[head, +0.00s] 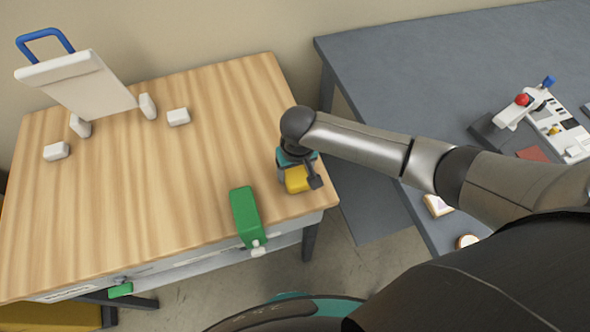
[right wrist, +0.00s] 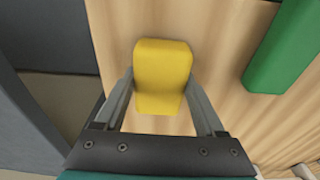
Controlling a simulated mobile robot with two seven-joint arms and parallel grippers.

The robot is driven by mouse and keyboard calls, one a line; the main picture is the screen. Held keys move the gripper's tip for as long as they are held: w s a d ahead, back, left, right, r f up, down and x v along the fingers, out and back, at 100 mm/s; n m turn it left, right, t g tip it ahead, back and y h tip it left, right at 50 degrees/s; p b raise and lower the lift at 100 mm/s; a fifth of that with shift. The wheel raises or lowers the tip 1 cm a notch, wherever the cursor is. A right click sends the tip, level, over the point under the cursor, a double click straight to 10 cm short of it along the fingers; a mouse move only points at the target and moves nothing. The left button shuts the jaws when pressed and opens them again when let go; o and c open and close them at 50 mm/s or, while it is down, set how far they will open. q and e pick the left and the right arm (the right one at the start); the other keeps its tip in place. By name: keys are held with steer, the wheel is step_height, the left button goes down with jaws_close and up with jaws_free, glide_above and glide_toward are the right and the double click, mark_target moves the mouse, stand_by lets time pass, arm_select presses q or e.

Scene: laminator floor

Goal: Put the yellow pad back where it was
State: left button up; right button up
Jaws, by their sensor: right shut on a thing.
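The yellow pad (head: 297,179) is a small rounded yellow block at the right end of the wooden table (head: 150,190). My right gripper (head: 299,184) is over it from above, and the arm hides part of the pad. In the right wrist view the pad (right wrist: 162,75) sits between the two fingers of my right gripper (right wrist: 162,90), which are shut on its sides. Wood grain shows around it; whether it touches the tabletop I cannot tell. My left gripper is not in view.
A green block (head: 245,213) lies left of the pad near the front edge. White blocks (head: 178,117) and a white board with a blue handle (head: 75,82) stand at the back left. A grey table (head: 400,80) with a device (head: 550,120) is at right, across a gap.

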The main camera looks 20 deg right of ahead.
mark_target(297, 176)
steer(key=o, duration=1.3)
steer(key=shift+f, duration=0.1)
steer(key=r+p, duration=0.1)
steer(key=r, duration=0.3)
steer(key=s+r+p, duration=0.1)
steer(key=r, duration=0.3)
steer(key=r+p, duration=0.1)
steer(key=r, duration=0.3)
steer(key=shift+s+r, duration=0.15)
steer(key=shift+s, duration=0.1)
